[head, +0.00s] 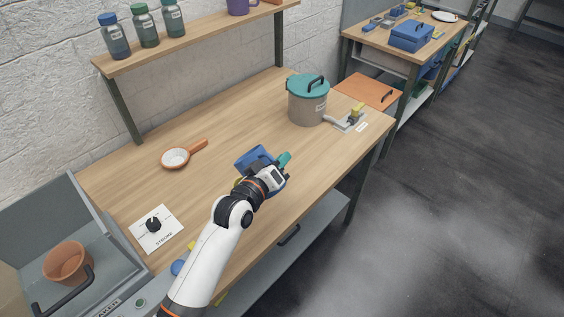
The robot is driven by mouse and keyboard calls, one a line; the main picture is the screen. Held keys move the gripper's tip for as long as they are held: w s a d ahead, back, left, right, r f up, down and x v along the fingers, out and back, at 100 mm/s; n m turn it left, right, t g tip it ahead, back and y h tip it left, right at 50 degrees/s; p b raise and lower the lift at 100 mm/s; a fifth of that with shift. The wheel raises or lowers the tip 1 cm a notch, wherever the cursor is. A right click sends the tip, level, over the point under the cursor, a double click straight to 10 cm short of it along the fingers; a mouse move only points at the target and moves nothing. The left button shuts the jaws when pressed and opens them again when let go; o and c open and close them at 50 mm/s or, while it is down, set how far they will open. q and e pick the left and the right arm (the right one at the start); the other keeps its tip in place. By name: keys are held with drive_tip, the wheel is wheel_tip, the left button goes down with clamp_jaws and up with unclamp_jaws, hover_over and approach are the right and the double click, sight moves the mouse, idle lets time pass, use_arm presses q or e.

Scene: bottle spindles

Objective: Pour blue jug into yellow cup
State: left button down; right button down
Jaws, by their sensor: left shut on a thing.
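My left gripper (274,176) reaches over the middle of the wooden bench and is shut on the blue jug (253,158). The jug looks tilted; the gripper and wrist hide part of it. A teal piece (284,159) sticks out beside the gripper and may be the jug's handle. A small yellow edge (238,183) shows just below the jug, left of my wrist; it may be the yellow cup, mostly hidden. I cannot tell whether anything is flowing from the jug. My right gripper is not in view.
A grey pot with a teal lid (308,101) stands farther back on the bench (140,184). A small white pan with an orange handle (175,159) lies to the left. A dial on a white plate (153,225) sits near the front left. A shelf (190,38) with bottles overhangs the back.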

sight(259, 153)
use_arm(q)
drive_tip(key=shift+w+a+r+n, duration=0.3)
drive_tip(key=shift+a+n, duration=0.25)
drive_tip(key=shift+n, duration=0.35)
drive_tip(key=shift+w+a+f+n+g+h+b, duration=0.15)
drive_tip(key=shift+w+a+n+g+h+b, duration=0.15)
drive_tip(key=shift+w+a+n+b, duration=0.35)
drive_tip(key=shift+a+n, duration=0.2)
drive_tip(key=shift+n, duration=0.15)
drive_tip(key=shift+w+a+f+n+g, duration=0.2)
drive_tip(key=shift+w+a+n+g, duration=0.1)
drive_tip(key=shift+a+n, duration=0.35)
drive_tip(key=shift+w+a+f+n+h, duration=0.2)
drive_tip(key=shift+w+a+f+n, duration=0.1)
drive_tip(key=shift+a+n, duration=0.15)
drive_tip(key=shift+w+a+f+n+h, duration=0.2)
drive_tip(key=shift+w+a+f+n, duration=0.1)
drive_tip(key=shift+a+n, duration=0.1)
drive_tip(key=shift+w+a+r+n+g+h, duration=0.15)
drive_tip(key=shift+w+a+n, duration=0.25)
drive_tip(key=shift+a+n, duration=0.2)
drive_tip(key=shift+w+a+r+n+g+h, duration=0.1)
drive_tip(key=shift+w+a+r+n+h, duration=0.1)
drive_tip(key=shift+w+a+n, duration=0.3)
drive_tip(key=shift+w+a+r+n+g+h, duration=0.15)
drive_tip(key=shift+w+a+n, duration=0.15)
drive_tip(key=shift+a+n, duration=0.4)
drive_tip(key=shift+a, duration=0.15)
